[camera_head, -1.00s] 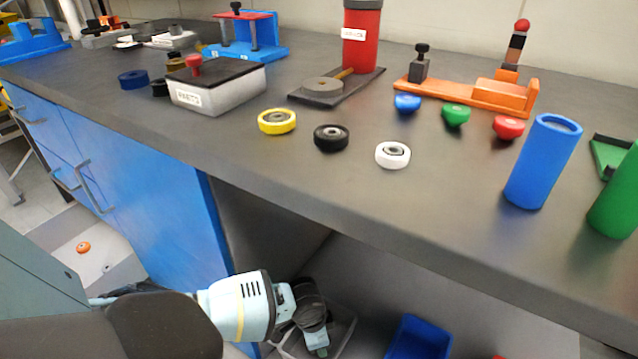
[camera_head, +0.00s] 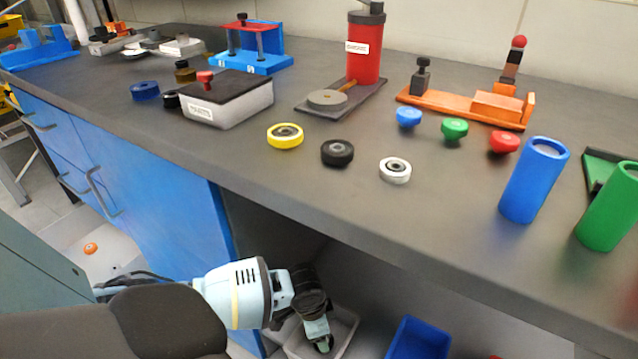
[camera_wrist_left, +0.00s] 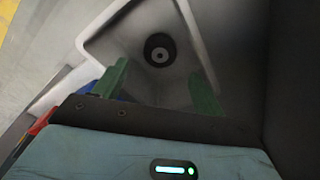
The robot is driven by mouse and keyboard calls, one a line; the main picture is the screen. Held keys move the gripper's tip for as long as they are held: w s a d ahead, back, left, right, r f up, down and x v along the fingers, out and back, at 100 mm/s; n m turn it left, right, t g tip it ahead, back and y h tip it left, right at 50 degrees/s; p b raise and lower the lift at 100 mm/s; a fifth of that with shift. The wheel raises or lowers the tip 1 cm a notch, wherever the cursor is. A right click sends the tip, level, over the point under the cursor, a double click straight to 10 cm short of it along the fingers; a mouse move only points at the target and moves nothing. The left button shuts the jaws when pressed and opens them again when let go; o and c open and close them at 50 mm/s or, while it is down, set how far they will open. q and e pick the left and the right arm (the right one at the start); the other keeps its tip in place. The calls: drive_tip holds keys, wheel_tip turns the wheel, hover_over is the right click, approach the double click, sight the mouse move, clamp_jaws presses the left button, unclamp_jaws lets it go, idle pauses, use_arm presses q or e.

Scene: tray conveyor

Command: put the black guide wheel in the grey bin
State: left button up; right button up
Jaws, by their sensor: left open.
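In the left wrist view, a dark round wheel with a light centre (camera_wrist_left: 159,50) lies on the floor of the grey bin (camera_wrist_left: 118,48). The bin also shows under the bench in the head view (camera_head: 349,327); its inside is mostly hidden there by my gripper. My left gripper (camera_wrist_left: 160,90) is open, its green fingertips apart over the bin with nothing between them; it also shows in the head view (camera_head: 321,342). Another black wheel (camera_head: 337,153) lies on the bench top between a yellow wheel (camera_head: 285,136) and a white wheel (camera_head: 395,170).
A blue bin (camera_head: 420,338) stands right of the grey bin under the bench. The bench edge is above my left gripper, the blue cabinet (camera_head: 150,200) left of it. Blue (camera_head: 533,185) and green (camera_head: 610,212) cylinders stand on the bench at the right.

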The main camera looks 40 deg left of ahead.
use_arm(q)
drive_tip(key=r, duration=0.2)
drive_tip(key=r+p, duration=0.1)
drive_tip(key=r, duration=0.2)
drive_tip(key=shift+s+a+r+p, duration=0.2)
drive_tip(key=shift+s+r+p, duration=0.1)
drive_tip(key=shift+s+p, duration=0.1)
